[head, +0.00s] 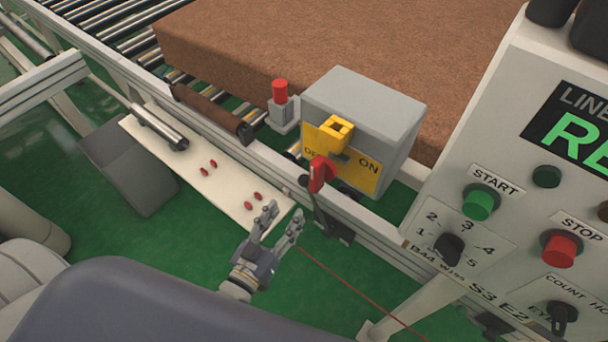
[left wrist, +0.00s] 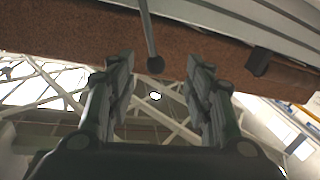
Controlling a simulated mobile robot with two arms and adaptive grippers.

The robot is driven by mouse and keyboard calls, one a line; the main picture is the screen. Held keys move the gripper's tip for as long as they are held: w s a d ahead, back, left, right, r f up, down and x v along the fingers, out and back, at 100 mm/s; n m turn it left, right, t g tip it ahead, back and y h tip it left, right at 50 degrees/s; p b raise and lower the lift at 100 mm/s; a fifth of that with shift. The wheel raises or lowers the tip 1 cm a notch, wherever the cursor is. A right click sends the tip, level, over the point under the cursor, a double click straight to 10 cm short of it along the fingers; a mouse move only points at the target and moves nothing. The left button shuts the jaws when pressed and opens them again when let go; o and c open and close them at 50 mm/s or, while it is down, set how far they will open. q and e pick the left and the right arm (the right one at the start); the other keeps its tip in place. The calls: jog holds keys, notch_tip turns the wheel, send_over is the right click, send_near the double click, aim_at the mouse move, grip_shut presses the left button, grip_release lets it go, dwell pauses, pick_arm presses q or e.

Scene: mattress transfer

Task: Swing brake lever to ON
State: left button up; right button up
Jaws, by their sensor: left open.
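The brake lever (head: 319,173) has a red part at the front of a grey box (head: 385,105), by a yellow plate (head: 365,178) marked OFF at left and ON at right. The red part is nearer the OFF side. A dark rod hangs below it. My left gripper (head: 284,211) is open and empty, below and left of the lever, apart from it in the head view. In the left wrist view, a thin grey rod with a dark round knob (left wrist: 155,65) shows between and beyond the open fingers (left wrist: 160,88); I cannot tell whether it is the lever. My right gripper is not in view.
A brown mattress (head: 260,45) lies on the roller conveyor behind the box. A red-topped post (head: 280,93) stands left of the box. A white plate (head: 225,183) with several red pieces lies left of my gripper. A control panel (head: 520,180) fills the right side.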

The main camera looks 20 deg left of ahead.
aim_at(301, 185)
pick_arm(q)
jog(key=w, duration=0.3)
jog(key=w+d+r+p, duration=0.1)
jog(key=w, duration=0.2)
jog(key=w+r, duration=0.1)
jog(key=w, duration=0.2)
jog(key=shift+d+r, duration=0.15)
jog(key=shift+d, duration=0.1)
jog(key=shift+w+d+p, duration=0.1)
jog(key=shift+w+p, duration=0.2)
jog(key=shift+w, duration=0.45)
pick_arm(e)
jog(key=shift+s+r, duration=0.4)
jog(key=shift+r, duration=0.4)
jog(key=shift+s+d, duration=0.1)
pick_arm(q)
grip_shut()
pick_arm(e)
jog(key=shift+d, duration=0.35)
